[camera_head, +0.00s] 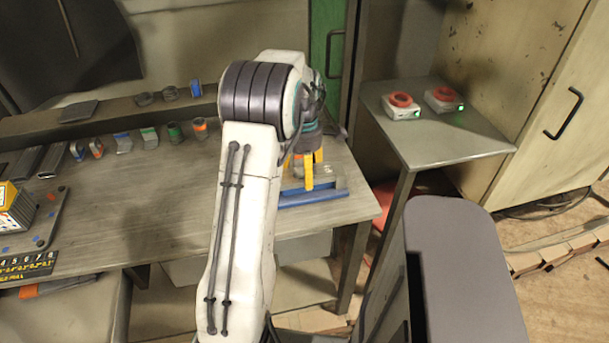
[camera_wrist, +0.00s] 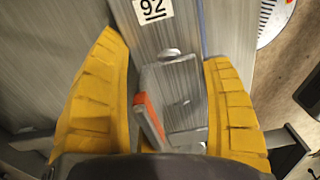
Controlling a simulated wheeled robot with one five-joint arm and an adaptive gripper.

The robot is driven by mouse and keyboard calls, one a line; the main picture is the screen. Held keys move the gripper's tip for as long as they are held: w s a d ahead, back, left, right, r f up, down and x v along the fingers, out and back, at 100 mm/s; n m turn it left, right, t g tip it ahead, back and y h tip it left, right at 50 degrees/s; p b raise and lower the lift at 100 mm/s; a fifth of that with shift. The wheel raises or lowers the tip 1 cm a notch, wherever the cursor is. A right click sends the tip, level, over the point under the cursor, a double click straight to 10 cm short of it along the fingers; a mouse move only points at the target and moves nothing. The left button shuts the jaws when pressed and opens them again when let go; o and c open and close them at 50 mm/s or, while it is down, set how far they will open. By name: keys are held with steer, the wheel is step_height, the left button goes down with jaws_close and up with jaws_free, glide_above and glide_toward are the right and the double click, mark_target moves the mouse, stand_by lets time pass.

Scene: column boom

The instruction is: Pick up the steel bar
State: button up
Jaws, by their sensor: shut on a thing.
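My gripper (camera_head: 298,170) is low over the right end of the workbench, its yellow fingers pointing down at a grey and blue holder (camera_head: 318,194). In the wrist view the two yellow fingers of my gripper (camera_wrist: 165,55) are on either side of a grey metal piece with an orange strip, which I take as the steel bar (camera_wrist: 176,88). The fingers are shut on it. A grey surface with a "92" label (camera_wrist: 153,10) lies beyond it. In the head view the bar is hidden behind my gripper, and I cannot tell whether it is clear of the holder.
The workbench (camera_head: 130,215) has small coloured-end parts (camera_head: 150,137) in a row at its back. A number strip (camera_head: 28,267) is at its left front. A side table (camera_head: 430,140) at right bears two red-topped devices (camera_head: 402,106). The bench middle is clear.

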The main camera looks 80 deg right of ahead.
steer(key=shift+r, duration=0.15)
steer(key=shift+c, duration=0.2)
steer(key=shift+d+r, duration=0.1)
steer(key=shift+r, duration=0.5)
step_height(320, 180, up, 3)
steer(key=shift+f, duration=0.1)
steer(key=s+a+r, duration=0.1)
steer(key=s+r, duration=0.1)
steer(key=s, duration=0.1)
steer(key=s+a+r, duration=0.2)
steer(key=s, duration=0.2)
steer(key=s+a+r, duration=0.1)
steer(key=s+r, duration=0.2)
steer(key=shift+s+a, duration=0.35)
steer(key=shift+a, duration=0.05)
